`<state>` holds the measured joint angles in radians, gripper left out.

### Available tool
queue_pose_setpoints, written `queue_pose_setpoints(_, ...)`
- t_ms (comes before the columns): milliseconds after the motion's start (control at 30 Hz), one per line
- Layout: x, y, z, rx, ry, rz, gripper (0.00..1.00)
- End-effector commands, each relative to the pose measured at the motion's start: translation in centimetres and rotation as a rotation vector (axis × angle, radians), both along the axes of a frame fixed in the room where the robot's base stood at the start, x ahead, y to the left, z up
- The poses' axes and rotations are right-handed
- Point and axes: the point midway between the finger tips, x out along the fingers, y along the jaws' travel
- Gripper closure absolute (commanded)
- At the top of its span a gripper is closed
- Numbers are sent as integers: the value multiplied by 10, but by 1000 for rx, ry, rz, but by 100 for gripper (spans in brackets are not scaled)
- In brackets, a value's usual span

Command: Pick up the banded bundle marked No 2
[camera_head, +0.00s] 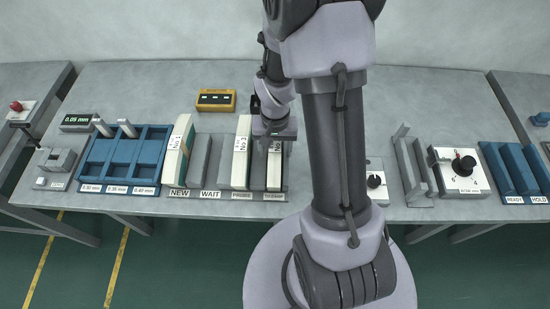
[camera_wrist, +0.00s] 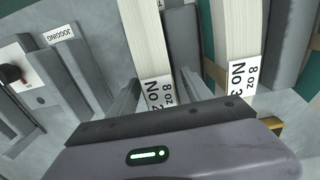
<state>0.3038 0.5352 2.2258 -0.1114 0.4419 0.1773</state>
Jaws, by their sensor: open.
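The bundle marked No 2 (camera_wrist: 150,50) stands upright, a pale stack with a white "8 oz No 2" label, seen close up in the wrist view. In the head view the same bundle (camera_head: 274,174) stands in the rightmost slot of the middle rack, its upper part covered by my gripper (camera_head: 274,135). In the wrist view my open gripper (camera_wrist: 156,92) has one finger on each side of the No 2 bundle. Whether the fingers touch it cannot be told. The bundle's lower label is hidden behind the gripper body.
The No 3 bundle (camera_head: 241,155) stands close by on the left in the head view; it also shows in the wrist view (camera_wrist: 236,45). The No 1 bundle (camera_head: 177,155) stands in the NEW slot. A blue tray (camera_head: 123,140) lies left; a dial box (camera_head: 464,170) stands right.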

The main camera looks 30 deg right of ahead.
Motion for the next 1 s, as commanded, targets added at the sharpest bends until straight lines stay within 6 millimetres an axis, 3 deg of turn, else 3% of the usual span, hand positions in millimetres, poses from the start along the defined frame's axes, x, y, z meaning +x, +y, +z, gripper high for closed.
queue_pose_setpoints(100, 0, 0, -12, 0, 0, -1, 42)
queue_pose_setpoints(300, 0, -1, -11, -1, -1, -1, 44)
queue_pose_setpoints(600, 0, -1, -10, -1, -1, -1, 100)
queue_pose_setpoints(1000, 0, -1, -10, -1, -1, -1, 100)
